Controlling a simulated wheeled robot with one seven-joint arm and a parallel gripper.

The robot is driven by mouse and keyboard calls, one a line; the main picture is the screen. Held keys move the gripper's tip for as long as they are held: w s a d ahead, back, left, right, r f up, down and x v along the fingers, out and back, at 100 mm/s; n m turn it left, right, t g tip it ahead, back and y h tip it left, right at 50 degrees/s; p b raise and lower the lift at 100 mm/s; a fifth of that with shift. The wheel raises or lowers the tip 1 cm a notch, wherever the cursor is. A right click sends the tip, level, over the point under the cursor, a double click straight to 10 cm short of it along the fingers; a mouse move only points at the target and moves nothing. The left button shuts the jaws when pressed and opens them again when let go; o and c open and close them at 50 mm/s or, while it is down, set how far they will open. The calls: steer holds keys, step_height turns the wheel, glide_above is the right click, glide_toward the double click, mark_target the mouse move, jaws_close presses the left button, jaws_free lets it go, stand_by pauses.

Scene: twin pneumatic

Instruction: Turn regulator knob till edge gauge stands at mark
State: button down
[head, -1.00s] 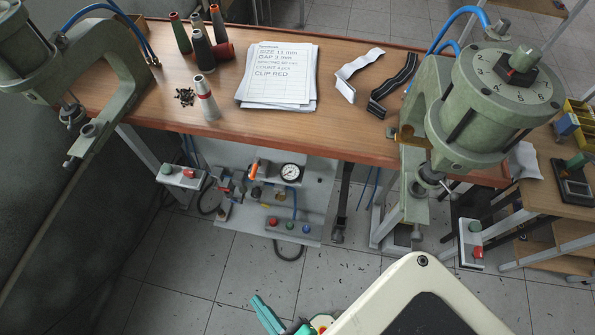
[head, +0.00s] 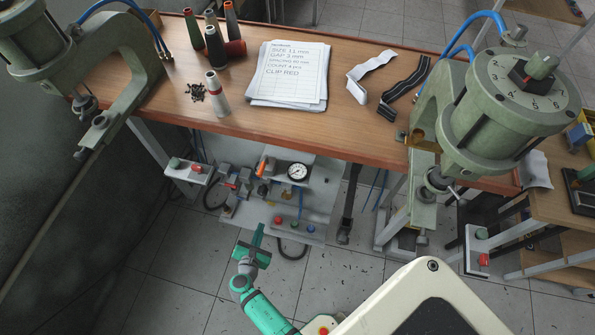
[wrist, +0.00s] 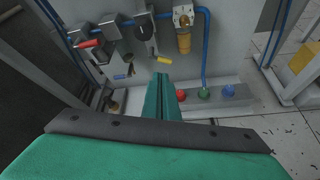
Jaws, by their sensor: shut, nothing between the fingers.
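A round white gauge (head: 298,171) with a dark rim sits on the grey pneumatic panel (head: 318,205) under the bench. Its needle and mark are too small to read. An orange knob-like part (head: 263,166) lies just left of the gauge; I cannot tell for sure that it is the regulator knob. My green gripper (head: 257,236) is below and in front of the panel, apart from knob and gauge. In the wrist view its fingers (wrist: 162,82) are closed together and empty, pointing at the lower panel. The gauge face is not visible there.
The panel carries a red-handled valve (wrist: 90,43), a brass-coloured fitting (wrist: 183,42), a yellow lever (wrist: 161,58) and blue hose. A button box with red, green and blue buttons (wrist: 204,93) is close right of my fingers. The bench top (head: 330,125) overhangs the panel.

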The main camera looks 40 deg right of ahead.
mark_target(263, 190)
steer(key=w+d+r+n+h, duration=0.1)
steer(key=w+d+r, duration=0.1)
steer(key=w, duration=0.3)
steer(key=w+d+r+n+h, duration=0.2)
steer(key=w+d, duration=0.2)
steer(key=w, duration=0.2)
steer(key=shift+w+r, duration=0.3)
steer(key=shift+d, duration=0.1)
steer(key=shift+f, duration=0.15)
stand_by(0.5)
steer(key=shift+s+d, duration=0.7)
steer(key=shift+s, duration=0.25)
steer(key=shift+s+d, duration=0.2)
steer(key=shift+s, duration=0.1)
stand_by(0.4)
